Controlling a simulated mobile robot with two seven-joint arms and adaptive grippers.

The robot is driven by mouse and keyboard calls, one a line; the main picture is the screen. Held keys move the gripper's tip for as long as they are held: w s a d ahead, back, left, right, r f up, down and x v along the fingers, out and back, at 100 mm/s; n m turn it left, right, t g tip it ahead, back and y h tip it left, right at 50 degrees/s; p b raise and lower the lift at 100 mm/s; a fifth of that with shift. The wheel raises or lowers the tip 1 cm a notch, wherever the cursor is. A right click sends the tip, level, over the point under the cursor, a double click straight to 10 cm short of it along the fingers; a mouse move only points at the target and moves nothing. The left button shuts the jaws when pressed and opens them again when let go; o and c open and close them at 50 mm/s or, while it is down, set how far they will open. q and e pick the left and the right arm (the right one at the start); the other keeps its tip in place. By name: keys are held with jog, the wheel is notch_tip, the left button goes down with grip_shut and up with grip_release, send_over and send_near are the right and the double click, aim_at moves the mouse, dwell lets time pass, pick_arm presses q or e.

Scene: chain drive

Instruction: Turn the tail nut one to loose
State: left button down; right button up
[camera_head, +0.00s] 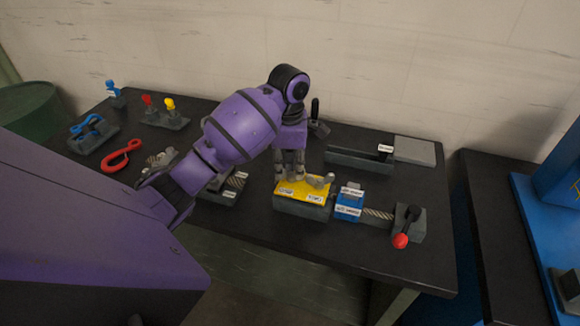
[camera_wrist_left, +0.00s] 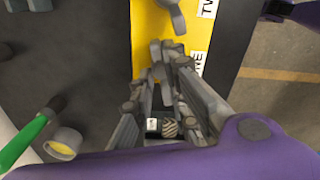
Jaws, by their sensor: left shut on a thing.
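The yellow-topped block (camera_head: 298,208) stands near the table's front edge with two small labels on it. My left gripper (camera_head: 289,177) reaches down onto the left part of its top. In the left wrist view the fingers (camera_wrist_left: 166,75) are shut on a grey nut (camera_wrist_left: 157,68) beside the label that reads "ONE" (camera_wrist_left: 198,63); this is tail nut one, mostly hidden by the fingers. The other grey nut (camera_head: 320,181), with a lever-like shape, stands free to the right. In the left wrist view it shows (camera_wrist_left: 177,14) by the "TW..." label. My right gripper is not in view.
A blue labelled block (camera_head: 349,203) and a screw with a red-knobbed lever (camera_head: 401,240) stand close on the right. A long dark block (camera_head: 358,161) lies behind. Red pliers-like tool (camera_head: 121,157) and several small fixtures fill the left side.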

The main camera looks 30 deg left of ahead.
aim_at(289, 169)
pick_arm(q)
jog(key=shift+s+d+f, duration=0.1)
jog(key=shift+s+f, duration=0.3)
jog(key=shift+f, duration=0.15)
jog(key=c, duration=1.9)
grip_release()
jog(key=shift+r, duration=0.1)
jog(key=shift+o, duration=0.2)
jog(key=shift+r, duration=0.1)
jog(key=shift+w+r, duration=0.15)
jog(key=shift+r, duration=0.15)
jog(key=shift+r, duration=0.3)
notch_tip(289, 169, up, 11)
